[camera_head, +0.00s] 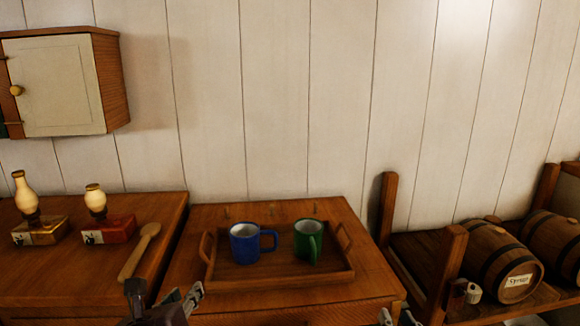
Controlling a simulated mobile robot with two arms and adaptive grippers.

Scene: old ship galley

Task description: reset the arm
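My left gripper (165,298) shows at the bottom edge, left of centre, in front of the seam between the left counter and the tray's cabinet. Its fingers look spread, with nothing visible between them. My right gripper (397,318) barely enters at the bottom edge, right of the tray. Only its two tips show; they stand apart with nothing seen between them. Most of both arms is out of view.
A wooden tray (281,282) holds a blue mug (243,245) and a green mug (301,243). A wooden spoon (139,252) lies close to my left gripper. Barrels (495,262) lie in a rack at right.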

